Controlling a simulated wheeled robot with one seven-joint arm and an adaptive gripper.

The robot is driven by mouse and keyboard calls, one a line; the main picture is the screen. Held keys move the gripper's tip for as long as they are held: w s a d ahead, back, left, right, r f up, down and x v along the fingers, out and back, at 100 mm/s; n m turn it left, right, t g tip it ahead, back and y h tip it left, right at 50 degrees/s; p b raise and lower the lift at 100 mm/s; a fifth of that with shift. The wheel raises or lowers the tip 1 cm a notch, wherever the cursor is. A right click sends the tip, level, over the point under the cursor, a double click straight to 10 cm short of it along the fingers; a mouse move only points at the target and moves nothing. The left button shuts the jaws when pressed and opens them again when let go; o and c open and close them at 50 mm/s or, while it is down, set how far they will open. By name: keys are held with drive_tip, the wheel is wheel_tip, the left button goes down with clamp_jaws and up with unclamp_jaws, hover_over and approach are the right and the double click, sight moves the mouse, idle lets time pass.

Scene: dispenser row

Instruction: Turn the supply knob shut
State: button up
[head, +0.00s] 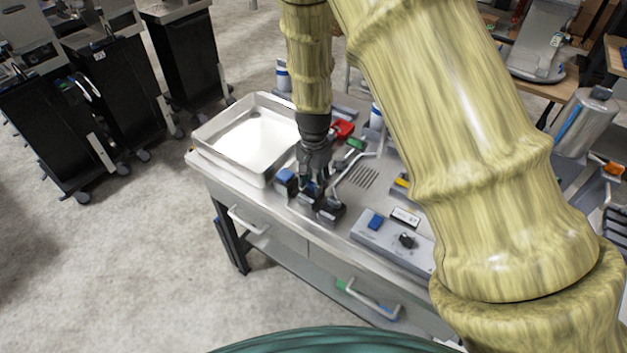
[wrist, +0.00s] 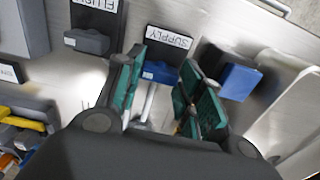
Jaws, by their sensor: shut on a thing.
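The supply knob (wrist: 160,72) is a blue bar-shaped handle below a black and white SUPPLY label (wrist: 170,42) in the wrist view. My gripper (wrist: 164,78) has its green-padded fingers on either side of it, shut on the knob. In the head view my gripper (head: 312,181) points down at the front edge of the counter, among a short row of knobs. There the fingers largely hide the supply knob. I cannot tell its exact turn angle.
A white-bottomed basin (head: 203,138) lies left. A control box (head: 390,243) with a blue button and black dial lies right.

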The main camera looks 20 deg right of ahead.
sight(314, 183)
drive_tip(key=shift+w, duration=0.1)
drive_tip(key=o, duration=1)
drive_tip(key=shift+d, duration=0.1)
wheel_tip(314, 183, up, 12)
idle(0.4)
